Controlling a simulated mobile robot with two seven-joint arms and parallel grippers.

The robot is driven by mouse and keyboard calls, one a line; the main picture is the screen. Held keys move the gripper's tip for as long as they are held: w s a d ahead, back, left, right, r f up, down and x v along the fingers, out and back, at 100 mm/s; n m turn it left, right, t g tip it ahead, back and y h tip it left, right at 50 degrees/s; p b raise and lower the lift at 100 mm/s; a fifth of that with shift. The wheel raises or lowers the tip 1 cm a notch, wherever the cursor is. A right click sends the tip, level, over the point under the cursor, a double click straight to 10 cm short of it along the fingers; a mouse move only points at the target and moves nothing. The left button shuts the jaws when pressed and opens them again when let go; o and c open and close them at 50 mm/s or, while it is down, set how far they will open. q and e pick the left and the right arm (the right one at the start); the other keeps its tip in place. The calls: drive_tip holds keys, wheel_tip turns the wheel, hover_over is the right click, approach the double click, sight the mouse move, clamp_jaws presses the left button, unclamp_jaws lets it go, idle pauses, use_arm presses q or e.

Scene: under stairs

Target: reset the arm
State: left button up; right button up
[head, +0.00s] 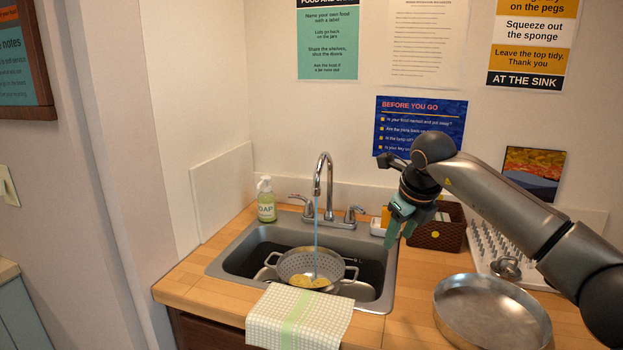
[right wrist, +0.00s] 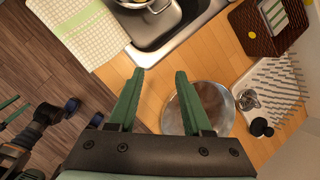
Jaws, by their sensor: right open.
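My right gripper (head: 402,222) is raised over the counter, to the right of the sink, with its green fingers pointing down. In the right wrist view its two fingers (right wrist: 155,100) stand apart with nothing between them, so it is open and empty. My right arm comes in from the right side of the head view. My left gripper cannot be made out in the head view.
A colander (head: 296,262) with yellow food sits in the sink (head: 240,250) under running water. A checkered towel (head: 300,318) hangs over the front edge. A round metal pan (head: 490,312), a pegged rack (head: 488,250), a brown basket (head: 440,232) and a soap bottle (head: 266,200) stand on the counter.

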drive_tip(key=s+a+f+n+g+y, duration=0.1)
drive_tip(key=s+a+f+y, duration=0.15)
drive_tip(key=a+f, duration=0.3)
drive_tip(key=s+a+f+g+y, duration=0.1)
drive_tip(key=a+f+y, duration=0.25)
drive_tip(key=a, duration=0.25)
drive_tip(key=s+a+f+m+y, duration=0.3)
drive_tip(key=s+a+m+y, duration=0.5)
drive_tip(key=s+a+y, duration=0.45)
drive_tip(key=s+d+f+m+t+h+p, duration=0.15)
drive_tip(key=d+f+m+t+h, duration=1)
drive_tip(key=m, duration=1.15)
drive_tip(key=s+d+f+m+g+h, duration=0.2)
drive_tip(key=s+d+f+m, duration=0.3)
drive_tip(key=s+f, duration=0.3)
drive_tip(key=s+d+f+m+g+h, duration=0.3)
drive_tip(key=s+d+f+m, duration=0.2)
drive_tip(key=s+f, duration=0.4)
drive_tip(key=shift+s+d, duration=0.9)
drive_tip(key=shift+s, duration=0.3)
drive_tip(key=shift+o, duration=0.2)
